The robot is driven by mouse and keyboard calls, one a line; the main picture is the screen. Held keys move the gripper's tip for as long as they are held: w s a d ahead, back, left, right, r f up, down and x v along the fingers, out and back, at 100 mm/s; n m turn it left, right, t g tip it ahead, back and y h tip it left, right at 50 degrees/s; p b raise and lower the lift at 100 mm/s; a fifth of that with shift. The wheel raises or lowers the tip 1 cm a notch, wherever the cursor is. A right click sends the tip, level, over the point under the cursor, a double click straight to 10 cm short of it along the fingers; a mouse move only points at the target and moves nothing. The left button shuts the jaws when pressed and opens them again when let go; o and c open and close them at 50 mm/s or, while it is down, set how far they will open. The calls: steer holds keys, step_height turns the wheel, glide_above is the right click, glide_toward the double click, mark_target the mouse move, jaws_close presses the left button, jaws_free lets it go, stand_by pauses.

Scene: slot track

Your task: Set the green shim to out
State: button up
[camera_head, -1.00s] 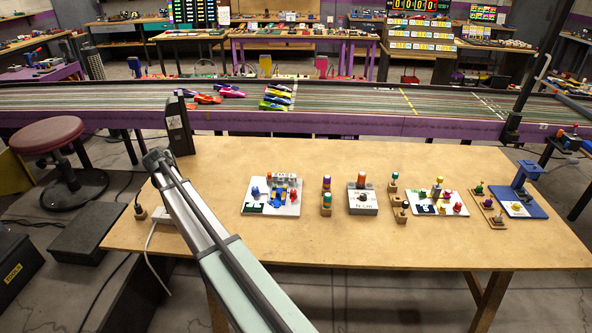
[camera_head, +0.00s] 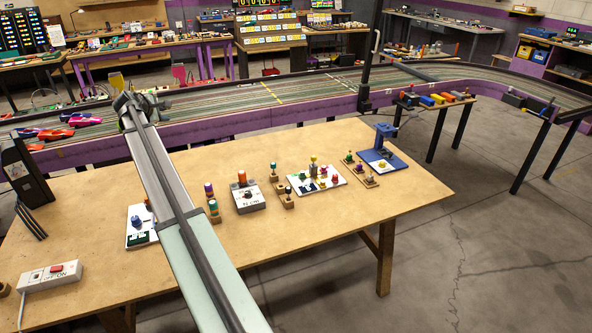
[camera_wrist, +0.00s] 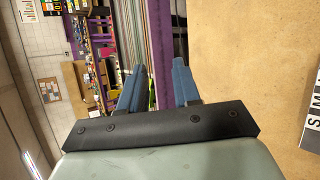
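My gripper (camera_head: 140,102) is raised at the end of my arm, in front of the track and away from the tabletop pieces. In the wrist view its two blue fingers (camera_wrist: 158,72) stand apart with nothing between them. The left white board (camera_head: 131,213) carries a blue knob (camera_head: 148,219) and a dark green piece (camera_head: 143,238); my arm hides its right part. A second white board (camera_head: 331,183) holds several small coloured pieces, some green. I cannot tell which green piece is the shim.
The wooden table (camera_head: 330,240) has free room in front. A grey box with an orange knob (camera_head: 247,198), small wooden stands, a blue press (camera_head: 385,150) and a power strip (camera_head: 50,275) stand on it. A purple-sided slot track (camera_head: 290,112) runs behind.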

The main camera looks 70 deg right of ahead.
steer(key=s+d+f+m+g+y, duration=0.2)
steer(key=s+d+f, duration=0.3)
steer(key=s+d, duration=0.55)
steer(key=m+g+y, duration=0.1)
steer(key=m+y, duration=0.4)
steer(key=y, duration=0.4)
glide_above(302, 172)
step_height(302, 172, down, 8)
step_height(302, 172, down, 14)
steer(key=shift+d+r, duration=0.1)
steer(key=shift+d, duration=0.05)
jaws_close()
